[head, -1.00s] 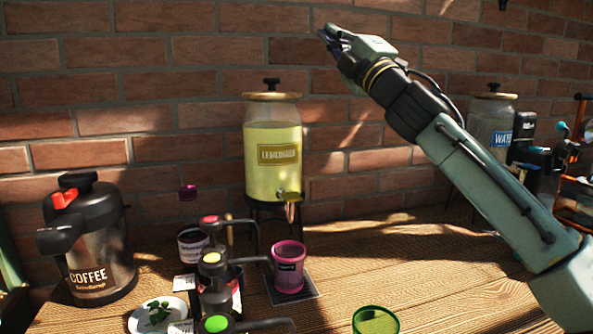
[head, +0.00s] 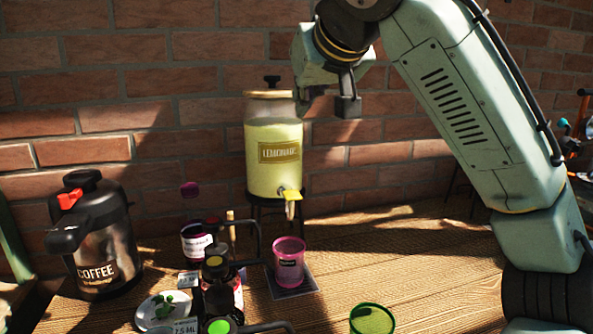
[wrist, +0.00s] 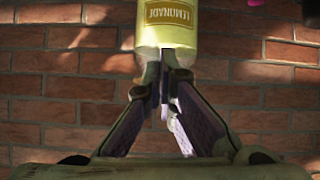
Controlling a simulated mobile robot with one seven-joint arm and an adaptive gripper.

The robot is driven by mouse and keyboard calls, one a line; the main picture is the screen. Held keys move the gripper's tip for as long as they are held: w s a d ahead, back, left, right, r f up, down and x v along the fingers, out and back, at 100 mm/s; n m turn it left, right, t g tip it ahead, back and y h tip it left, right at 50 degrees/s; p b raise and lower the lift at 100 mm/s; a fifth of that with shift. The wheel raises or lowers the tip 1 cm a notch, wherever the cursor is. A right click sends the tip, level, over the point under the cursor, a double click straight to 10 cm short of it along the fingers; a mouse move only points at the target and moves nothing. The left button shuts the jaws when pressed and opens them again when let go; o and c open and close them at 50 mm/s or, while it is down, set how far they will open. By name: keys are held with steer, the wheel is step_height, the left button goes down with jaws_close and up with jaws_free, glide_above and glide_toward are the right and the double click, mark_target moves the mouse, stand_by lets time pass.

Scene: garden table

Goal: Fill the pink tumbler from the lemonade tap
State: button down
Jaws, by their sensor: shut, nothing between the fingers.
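The pink tumbler (head: 289,268) stands upright on a dark square mat (head: 306,284), in front of the lemonade dispenser. I cannot tell whether anything is in it. The lemonade dispenser (head: 273,175) is a clear jar of yellow drink on a dark stand against the wall. Its tap (head: 290,194) is low on the front, above the tumbler in the picture. My gripper (head: 347,106) is in the air, right of the jar's upper part, touching neither tumbler nor tap. In the wrist view my gripper (wrist: 168,52) is shut and empty, its tips overlapping the lower jar (wrist: 180,32).
A coffee urn (head: 95,240) stands at the left. Several pump bottles (head: 215,268), a purple-labelled jar (head: 193,243) and a white plate with leaves (head: 160,308) crowd left of the tumbler. A green cup (head: 372,320) is at the front. The table's right (head: 430,260) is clear.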

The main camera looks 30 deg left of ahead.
steer(key=s+d+f+g+h, duration=0.1)
steer(key=s+d+f+h, duration=0.1)
steer(key=s+d, duration=0.1)
steer(key=shift+s+d+f+m, duration=0.15)
steer(key=shift+s+m, duration=0.25)
steer(key=shift+s, duration=0.35)
steer(key=p, duration=0.3)
glide_above(296, 195)
steer(key=f, duration=0.6)
steer(key=shift+s+d+f, duration=0.2)
steer(key=shift+d, duration=0.05)
step_height(296, 195, down, 4)
steer(key=shift+w+a+r+p, duration=0.15)
steer(key=shift+r+p, duration=0.05)
steer(key=shift+p, duration=0.1)
steer(key=shift+f, duration=0.55)
